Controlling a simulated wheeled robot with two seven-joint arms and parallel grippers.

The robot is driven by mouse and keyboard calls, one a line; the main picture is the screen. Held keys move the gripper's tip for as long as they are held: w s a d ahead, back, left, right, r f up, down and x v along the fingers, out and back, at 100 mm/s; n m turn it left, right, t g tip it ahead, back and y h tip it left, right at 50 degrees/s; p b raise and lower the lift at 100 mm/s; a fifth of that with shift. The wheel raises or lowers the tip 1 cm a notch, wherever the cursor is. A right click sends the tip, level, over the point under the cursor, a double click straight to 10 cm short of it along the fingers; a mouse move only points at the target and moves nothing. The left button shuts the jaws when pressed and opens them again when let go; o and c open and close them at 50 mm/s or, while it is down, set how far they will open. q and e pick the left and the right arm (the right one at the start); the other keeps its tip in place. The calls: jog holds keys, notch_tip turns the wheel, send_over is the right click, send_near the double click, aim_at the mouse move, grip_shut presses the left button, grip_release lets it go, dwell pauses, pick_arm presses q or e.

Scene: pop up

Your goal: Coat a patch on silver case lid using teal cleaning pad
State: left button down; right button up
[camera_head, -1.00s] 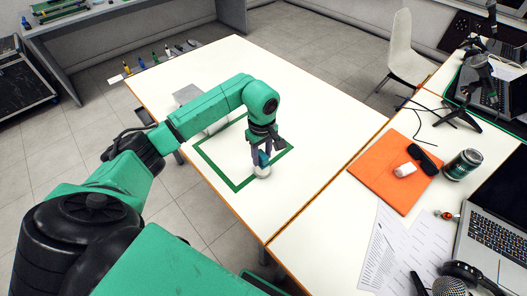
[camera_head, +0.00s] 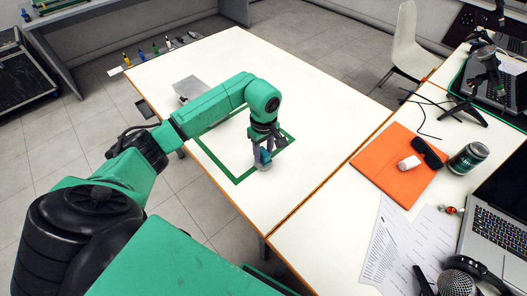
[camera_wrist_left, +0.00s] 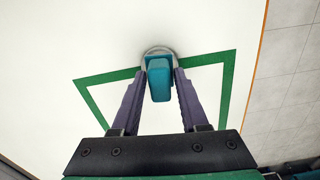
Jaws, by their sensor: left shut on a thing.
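My left gripper (camera_head: 262,156) is shut on the teal cleaning pad (camera_head: 266,155), a teal block handle with a round grey-white base. The wrist view shows the teal handle (camera_wrist_left: 159,82) between the two fingers, the base just beyond them. The pad is upright inside the green outline, near its right-hand side. I cannot tell whether its base touches the white surface. A flat silver-grey case (camera_head: 189,86) is at the far left edge of the white table, behind my left forearm and away from the pad. My right gripper is not in view.
The white table (camera_head: 320,90) bears a green rectangular outline (camera_head: 222,169) and is otherwise largely clear. Several small bottles stand beyond its far edge. The right-hand table holds an orange folder (camera_head: 385,180), a can (camera_head: 468,158), papers, a laptop and headphones.

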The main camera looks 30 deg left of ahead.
aim_at(263, 151)
pick_arm(q)
jog(key=shift+f+b, duration=0.5)
jog(key=shift+b, duration=0.05)
dwell(1.4)
jog(key=shift+r, duration=0.1)
jog(key=shift+r+p, duration=2.2)
jog(key=shift+r, duration=1.3)
jog(key=shift+f, duration=0.15)
